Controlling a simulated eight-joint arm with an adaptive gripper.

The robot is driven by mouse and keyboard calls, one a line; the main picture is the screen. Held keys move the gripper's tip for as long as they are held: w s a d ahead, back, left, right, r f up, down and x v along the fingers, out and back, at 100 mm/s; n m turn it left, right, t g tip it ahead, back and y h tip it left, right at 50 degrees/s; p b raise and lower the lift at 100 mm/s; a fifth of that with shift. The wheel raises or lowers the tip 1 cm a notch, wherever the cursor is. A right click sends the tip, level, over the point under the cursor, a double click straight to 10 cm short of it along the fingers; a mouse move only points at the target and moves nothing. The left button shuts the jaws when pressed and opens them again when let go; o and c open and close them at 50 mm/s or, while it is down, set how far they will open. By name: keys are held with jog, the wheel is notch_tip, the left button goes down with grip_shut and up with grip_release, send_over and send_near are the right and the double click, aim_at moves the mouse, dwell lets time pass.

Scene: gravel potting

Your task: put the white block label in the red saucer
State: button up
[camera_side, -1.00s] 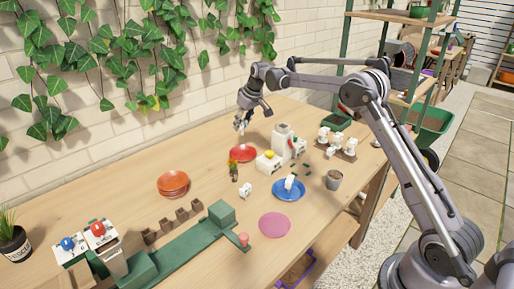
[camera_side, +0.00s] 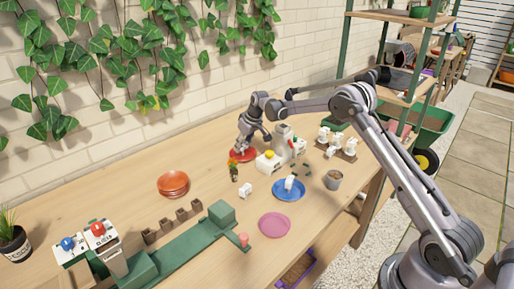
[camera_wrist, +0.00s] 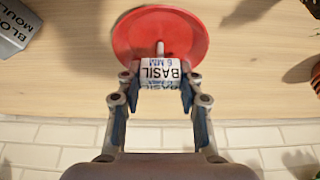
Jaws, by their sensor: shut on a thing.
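My gripper (camera_side: 243,147) is low at the red saucer (camera_side: 250,156), which lies on the table near the wall. In the wrist view my gripper (camera_wrist: 160,88) is shut on a white block label (camera_wrist: 160,73) printed "BASIL 6 MM", with a fingertip on either side. The label appears over the near edge of the red saucer (camera_wrist: 133,35), and a short pale peg shows just beyond it. I cannot tell whether the label touches the saucer. In the side view the held label is mostly hidden by my gripper.
Another white block (camera_side: 289,183) sits in the blue saucer (camera_side: 277,193), and one (camera_side: 246,190) stands on the table. A pink saucer (camera_side: 274,225) lies nearer.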

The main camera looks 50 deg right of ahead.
jog(key=o, duration=0.9)
jog(key=shift+f, duration=0.15)
